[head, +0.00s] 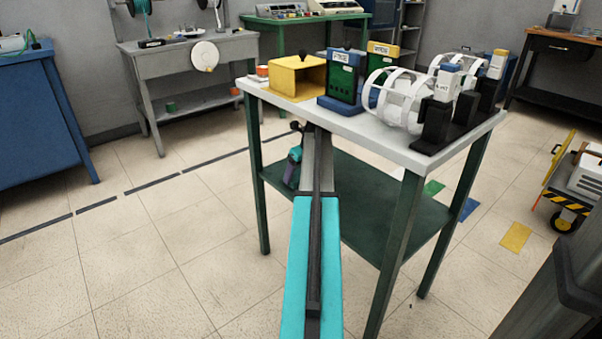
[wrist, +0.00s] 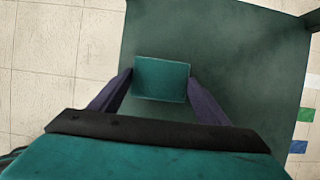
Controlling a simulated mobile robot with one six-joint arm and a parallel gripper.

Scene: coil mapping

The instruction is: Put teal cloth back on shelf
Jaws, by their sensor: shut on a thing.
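The teal cloth (wrist: 161,79) shows in the wrist view as a small folded square between the two dark fingers of my gripper (wrist: 159,84). The fingers are shut on its left and right sides. Below it lies the dark green lower shelf (wrist: 235,70) of the table, which also shows in the head view (head: 375,205). I cannot tell whether the cloth touches the shelf or is held above it. In the head view my arm reaches to the table's left side, and the cloth cannot be made out there.
The white table top (head: 350,125) above the shelf carries a yellow box (head: 297,77), a blue-framed panel (head: 343,80) and white coil cylinders (head: 398,100). Green table legs (head: 396,250) stand at the corners. The shelf around the cloth looks bare in the wrist view.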

